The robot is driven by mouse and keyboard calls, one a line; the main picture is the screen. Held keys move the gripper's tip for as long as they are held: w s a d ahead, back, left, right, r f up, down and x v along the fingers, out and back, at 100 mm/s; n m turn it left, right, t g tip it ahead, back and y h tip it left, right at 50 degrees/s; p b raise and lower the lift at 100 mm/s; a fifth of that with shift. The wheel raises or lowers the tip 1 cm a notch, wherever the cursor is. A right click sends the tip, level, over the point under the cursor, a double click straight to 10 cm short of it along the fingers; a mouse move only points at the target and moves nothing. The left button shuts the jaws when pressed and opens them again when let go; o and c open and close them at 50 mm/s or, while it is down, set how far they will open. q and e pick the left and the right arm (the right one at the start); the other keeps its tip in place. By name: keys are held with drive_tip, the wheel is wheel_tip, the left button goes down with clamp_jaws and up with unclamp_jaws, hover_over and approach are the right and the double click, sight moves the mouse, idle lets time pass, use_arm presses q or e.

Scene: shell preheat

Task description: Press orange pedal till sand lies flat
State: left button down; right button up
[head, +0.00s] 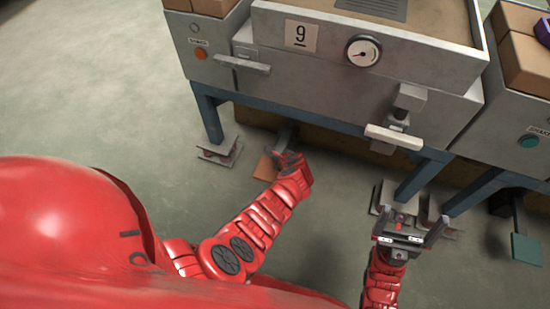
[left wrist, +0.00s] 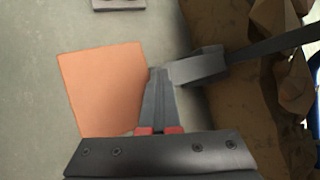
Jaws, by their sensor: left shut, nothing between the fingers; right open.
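The orange pedal (head: 264,168) is a flat plate low by the floor under the grey number 9 station (head: 330,75). It shows large in the left wrist view (left wrist: 103,88). My left gripper (head: 284,157) is shut and empty, beside the pedal. In the left wrist view its fingertips (left wrist: 159,76) lie by the pedal's right edge, next to a grey bar (left wrist: 198,66); I cannot tell whether they touch. The tan surface (head: 437,16) in the station's top is only partly in view; its flatness is unclear. My right gripper (head: 403,226) is open and empty.
Blue legs (head: 207,115) with metal feet (head: 219,151) carry the station. Handles (head: 394,137) stick out from its front. A teal pedal (head: 526,248) is at the right under a neighbouring station. Rough brown material (left wrist: 240,120) lies right of the bar. The floor at left is clear.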

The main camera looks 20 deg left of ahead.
use_arm(q)
drive_tip(key=shift+s+f+b, duration=0.2)
drive_tip(key=shift+f+b, duration=1.2)
drive_tip(key=shift+f, duration=0.45)
idle(0.5)
drive_tip(key=shift+s+f+b, duration=0.25)
drive_tip(key=shift+f+b, duration=0.2)
drive_tip(key=shift+f, duration=0.3)
idle(0.7)
wheel_tip(320, 180, up, 2)
drive_tip(key=shift+r+p, duration=0.1)
drive_tip(key=shift+p, duration=0.9)
wheel_tip(320, 180, up, 2)
drive_tip(key=shift+a+r+p, duration=0.1)
drive_tip(key=shift+p, duration=1.1)
drive_tip(key=shift+r+p, duration=0.85)
drive_tip(key=shift+w, duration=0.15)
drive_tip(key=shift+w+r, duration=0.1)
drive_tip(key=shift+r, duration=0.05)
